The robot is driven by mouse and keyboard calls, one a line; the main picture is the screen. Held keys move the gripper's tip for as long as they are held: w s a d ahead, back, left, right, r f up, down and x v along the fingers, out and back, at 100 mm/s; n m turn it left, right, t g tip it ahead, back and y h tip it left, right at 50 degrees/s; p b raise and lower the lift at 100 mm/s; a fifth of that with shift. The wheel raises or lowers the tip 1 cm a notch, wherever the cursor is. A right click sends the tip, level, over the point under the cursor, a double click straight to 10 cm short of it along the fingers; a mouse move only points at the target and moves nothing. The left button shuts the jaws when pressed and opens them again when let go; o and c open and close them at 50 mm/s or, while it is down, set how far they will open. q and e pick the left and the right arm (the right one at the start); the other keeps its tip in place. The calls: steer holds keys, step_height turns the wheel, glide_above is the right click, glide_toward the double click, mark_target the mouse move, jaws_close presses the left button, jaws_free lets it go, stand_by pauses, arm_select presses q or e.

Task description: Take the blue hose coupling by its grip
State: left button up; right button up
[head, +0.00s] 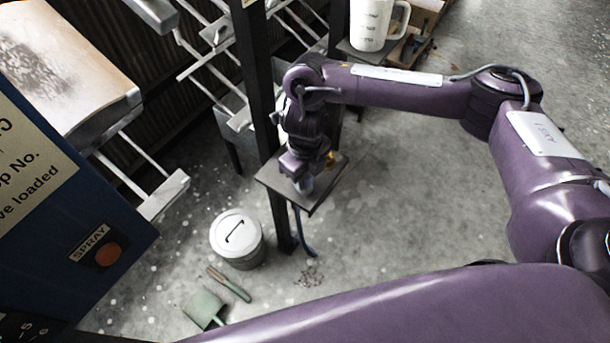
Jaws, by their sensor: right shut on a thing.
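My right gripper (303,183) points down over a small dark shelf (325,190) on the black post. It is shut on the blue hose coupling (304,187), which shows as a small blue-grey piece at the fingertips. The fingers and wrist hide most of the coupling, so its grip and exact tilt cannot be made out. A dark blue hose (303,238) hangs below the shelf beside the post. My left gripper is not in view.
The black post (267,90) stands just left of my right gripper. A white measuring jug (372,24) stands on a higher shelf behind. A lidded can (237,238), a brush (230,284) and a green dustpan (205,308) are on the floor. A blue spray panel (75,225) fills the left.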

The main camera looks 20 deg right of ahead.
steer(key=shift+r, duration=0.6)
step_height(320, 180, up, 19)
steer(key=p, duration=0.2)
steer(key=shift+p, duration=0.3)
